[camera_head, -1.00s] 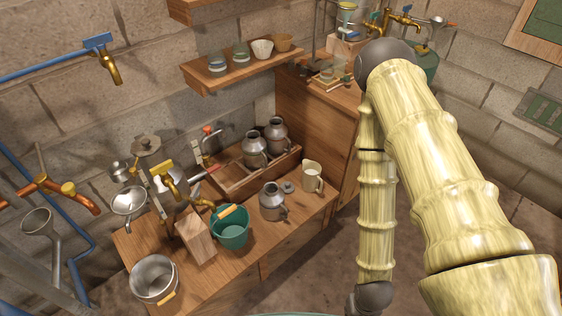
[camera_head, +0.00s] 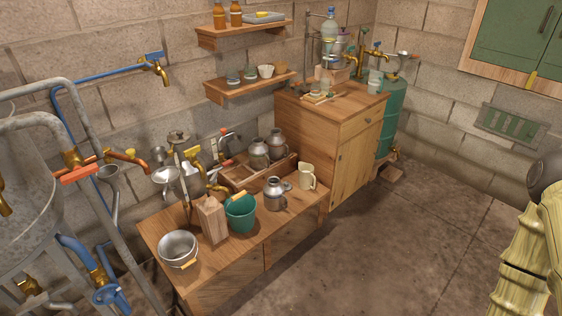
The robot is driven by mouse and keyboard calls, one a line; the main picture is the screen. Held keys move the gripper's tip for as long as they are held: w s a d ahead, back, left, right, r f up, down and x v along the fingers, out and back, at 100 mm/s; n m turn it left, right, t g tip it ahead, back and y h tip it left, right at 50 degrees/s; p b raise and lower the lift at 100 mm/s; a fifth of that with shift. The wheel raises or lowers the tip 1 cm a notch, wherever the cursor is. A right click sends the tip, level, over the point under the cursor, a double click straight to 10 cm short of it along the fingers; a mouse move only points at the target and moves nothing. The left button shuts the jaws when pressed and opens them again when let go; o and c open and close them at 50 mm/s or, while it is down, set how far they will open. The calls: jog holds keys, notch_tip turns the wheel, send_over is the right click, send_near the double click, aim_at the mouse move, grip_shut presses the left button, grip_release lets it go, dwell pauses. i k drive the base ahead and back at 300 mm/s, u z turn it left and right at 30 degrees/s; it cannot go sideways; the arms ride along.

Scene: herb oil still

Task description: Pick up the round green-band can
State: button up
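No can with a clearly readable green band shows in the head view. Three grey metal cans with narrow necks stand at the bench: a front can (camera_head: 274,196) on the bench top, and a left can (camera_head: 258,155) and a right can (camera_head: 277,147) in a wooden tray (camera_head: 240,184). Any band colour on them is too small to tell. Two small banded jars, a left jar (camera_head: 233,78) and a right jar (camera_head: 250,73), stand on the lower wall shelf. My gripper is out of view; only my pale arm shows at the right edge.
Pipes and a tank (camera_head: 25,210) stand left.

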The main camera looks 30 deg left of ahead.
aim_at(258, 151)
jog(key=z, duration=0.2)
jog(key=i, duration=1.2)
jog(key=u, duration=0.3)
jog(key=i, duration=1.05)
jog(key=u, duration=1.5)
jog(key=i, duration=0.6)
jog(key=u, duration=0.65)
